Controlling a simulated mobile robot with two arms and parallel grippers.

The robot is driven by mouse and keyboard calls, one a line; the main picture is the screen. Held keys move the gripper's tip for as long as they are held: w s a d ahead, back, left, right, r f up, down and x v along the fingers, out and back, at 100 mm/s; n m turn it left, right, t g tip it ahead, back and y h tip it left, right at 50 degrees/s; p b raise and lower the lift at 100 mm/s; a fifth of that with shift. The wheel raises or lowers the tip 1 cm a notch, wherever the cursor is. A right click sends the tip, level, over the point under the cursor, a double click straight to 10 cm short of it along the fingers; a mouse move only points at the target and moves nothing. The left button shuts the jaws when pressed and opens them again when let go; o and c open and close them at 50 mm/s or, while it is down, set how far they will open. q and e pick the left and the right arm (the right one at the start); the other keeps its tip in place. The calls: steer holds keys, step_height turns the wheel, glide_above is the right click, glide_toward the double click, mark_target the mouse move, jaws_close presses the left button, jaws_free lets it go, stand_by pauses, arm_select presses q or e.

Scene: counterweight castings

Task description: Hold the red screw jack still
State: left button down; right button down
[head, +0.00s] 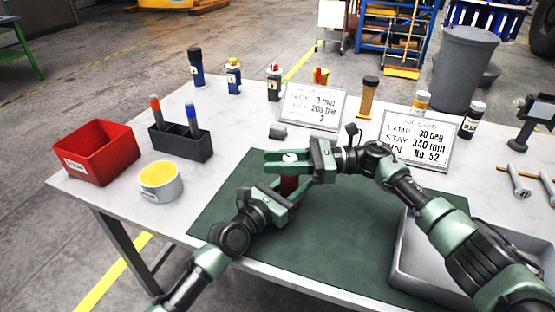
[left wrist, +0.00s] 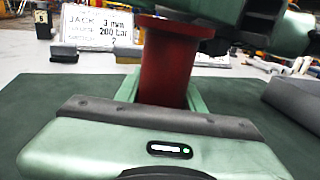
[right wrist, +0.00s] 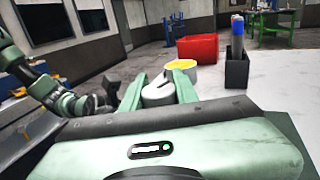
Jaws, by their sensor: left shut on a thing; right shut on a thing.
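The red screw jack (head: 289,186) stands upright on the green mat (head: 228,200), with a pale head (head: 290,157) on top. My left gripper (head: 297,190) is shut on its red body; the left wrist view shows the body (left wrist: 166,68) between the fingers. My right gripper (head: 272,161) is above it, shut around the pale head, which also shows in the right wrist view (right wrist: 158,92). The grippers hide much of the body and its foot in the head view.
A red bin (head: 110,150), a pot with a yellow top (head: 160,180) and a dark holder (head: 182,146) stand at left. Two cards (head: 312,108) (head: 418,138) and several bottles stand behind. A grey tray (head: 402,262) lies at right. The mat's left part is clear.

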steer(key=shift+w+d+n+g+h, duration=0.15)
steer(key=shift+n+g+h, duration=0.15)
steer(key=shift+n+g, duration=0.85)
steer(key=shift+g, duration=0.35)
steer(key=shift+s+f+n+g, duration=0.1)
steer(key=shift+s+n+g, duration=0.15)
steer(key=shift+s+g, duration=0.25)
steer(key=c, duration=1.1)
jaws_free()
steer(key=shift+o, duration=0.2)
step_height(320, 180, up, 10)
